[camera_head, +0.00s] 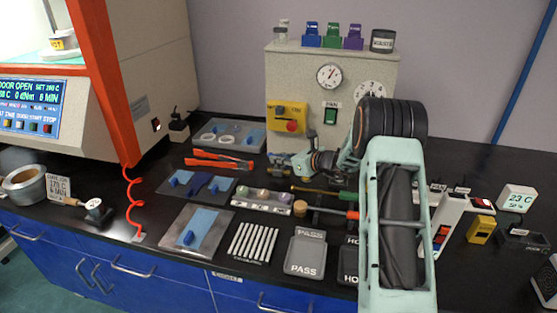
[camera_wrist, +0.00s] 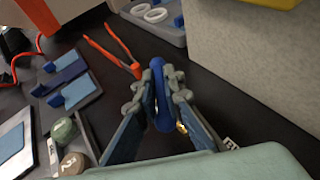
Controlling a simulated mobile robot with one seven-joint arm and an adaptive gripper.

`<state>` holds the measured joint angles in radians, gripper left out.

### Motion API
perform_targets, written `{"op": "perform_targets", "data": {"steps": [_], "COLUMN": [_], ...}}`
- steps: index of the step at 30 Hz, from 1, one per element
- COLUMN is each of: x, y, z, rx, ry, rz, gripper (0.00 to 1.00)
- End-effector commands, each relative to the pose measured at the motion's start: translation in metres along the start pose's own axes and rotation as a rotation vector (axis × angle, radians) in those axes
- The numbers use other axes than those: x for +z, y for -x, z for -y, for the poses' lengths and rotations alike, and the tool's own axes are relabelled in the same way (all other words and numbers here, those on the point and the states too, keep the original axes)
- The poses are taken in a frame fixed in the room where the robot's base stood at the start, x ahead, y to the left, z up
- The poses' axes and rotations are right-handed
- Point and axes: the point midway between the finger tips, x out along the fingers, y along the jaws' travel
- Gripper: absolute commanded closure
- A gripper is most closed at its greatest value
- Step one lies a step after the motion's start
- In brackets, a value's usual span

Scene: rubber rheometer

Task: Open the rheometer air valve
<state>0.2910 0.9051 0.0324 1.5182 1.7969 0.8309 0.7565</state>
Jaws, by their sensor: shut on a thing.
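My gripper (camera_head: 306,164) is low in front of the grey gauge box (camera_head: 276,80). In the wrist view my gripper (camera_wrist: 161,88) is shut on a blue handle (camera_wrist: 159,105), which stands upright between the two fingers. A small brass-coloured part (camera_wrist: 182,128) shows beside the right finger. The blue handle appears to be the air valve's; the valve body is mostly hidden by the fingers. The rheometer (camera_head: 150,70) stands at the left with an orange frame, and its screen (camera_head: 40,92) reads DOOR OPEN.
Orange-handled tongs (camera_head: 222,163) and a grey tray with white rings (camera_head: 238,122) lie left of my gripper. Trays with blue pieces (camera_head: 193,185), a row of metal rods (camera_head: 252,243) and a PASS tray (camera_head: 306,253) fill the front. My arm hides part of the bench.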

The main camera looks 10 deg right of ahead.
Motion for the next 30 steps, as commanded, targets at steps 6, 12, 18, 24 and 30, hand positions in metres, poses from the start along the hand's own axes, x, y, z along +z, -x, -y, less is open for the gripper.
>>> {"op": "perform_targets", "data": {"steps": [6,12,18,24,30], "x": [-0.0008,-0.0016,-0.0026,-0.004,-0.0049], "y": [-0.0001,-0.0007,-0.0006,0.0001,0.0003], "z": [0.0011,0.0012,0.0001,-0.0002,-0.0002], "rx": [0.045,0.155,0.235,0.258,0.258], "ry": [0.018,0.064,0.096,0.105,0.104], "rz": [-0.001,0.0,-0.001,-0.006,-0.007], "gripper": [1.0,1.0,1.0,1.0,1.0]}}
